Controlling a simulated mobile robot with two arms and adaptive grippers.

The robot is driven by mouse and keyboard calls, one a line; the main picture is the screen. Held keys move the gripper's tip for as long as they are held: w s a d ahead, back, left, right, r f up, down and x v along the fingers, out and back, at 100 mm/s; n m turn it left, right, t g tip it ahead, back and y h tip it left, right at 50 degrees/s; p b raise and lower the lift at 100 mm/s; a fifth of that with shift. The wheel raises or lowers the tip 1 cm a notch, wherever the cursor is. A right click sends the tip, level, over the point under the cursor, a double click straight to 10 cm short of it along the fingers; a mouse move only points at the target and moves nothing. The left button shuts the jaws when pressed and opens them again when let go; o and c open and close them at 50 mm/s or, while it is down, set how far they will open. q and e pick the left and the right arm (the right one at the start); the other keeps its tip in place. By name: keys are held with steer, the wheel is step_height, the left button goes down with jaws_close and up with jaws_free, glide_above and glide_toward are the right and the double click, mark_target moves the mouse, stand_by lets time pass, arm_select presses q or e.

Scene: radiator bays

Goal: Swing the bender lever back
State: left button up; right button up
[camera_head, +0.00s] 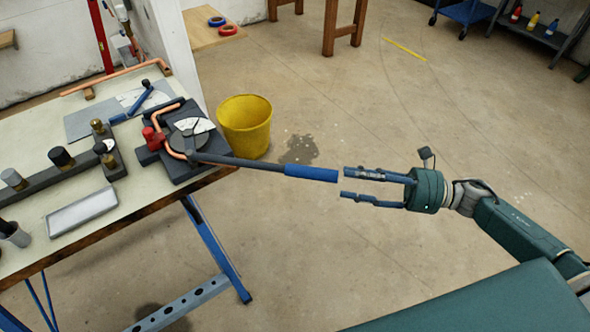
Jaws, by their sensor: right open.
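The bender (190,138) sits at the near right corner of the workbench, with a copper pipe bent round its dial. Its long lever (245,163) sticks out to the right, past the bench edge, and ends in a blue grip (311,173). My right gripper (342,182) is open and points left. Its two fingertips are level with the end of the blue grip, very close to it; I cannot tell whether they touch it. Nothing is seen held between the fingers. My left gripper is not in view.
The workbench (118,204) also carries a grey tray (82,212) and several fittings on a dark rail. A yellow bucket (245,126) stands on the floor behind the lever. Blue trestle legs (215,250) are below. The floor around my right arm is clear.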

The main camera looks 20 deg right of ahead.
mark_target(311, 175)
steer(key=shift+n, duration=0.3)
steer(key=x, duration=0.1)
steer(key=p+x, duration=0.1)
steer(key=x, duration=0.1)
steer(key=p+x, duration=0.1)
steer(key=shift+w+a+r, duration=0.1)
steer(key=shift+a+r, duration=0.2)
steer(key=shift+r, duration=0.05)
steer(key=p+x, duration=0.1)
steer(key=x, duration=0.3)
steer(key=shift+w+a+f, duration=0.1)
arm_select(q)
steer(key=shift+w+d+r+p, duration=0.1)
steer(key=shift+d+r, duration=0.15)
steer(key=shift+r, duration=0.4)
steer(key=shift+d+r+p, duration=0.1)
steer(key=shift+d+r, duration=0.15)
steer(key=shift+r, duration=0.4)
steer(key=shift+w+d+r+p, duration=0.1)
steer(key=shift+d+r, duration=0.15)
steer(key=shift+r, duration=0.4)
arm_select(e)
steer(key=shift+w+a+f, duration=0.15)
steer(key=shift+w+a, duration=0.1)
steer(key=shift+a, duration=0.4)
steer(key=c, duration=1)
jaws_close()
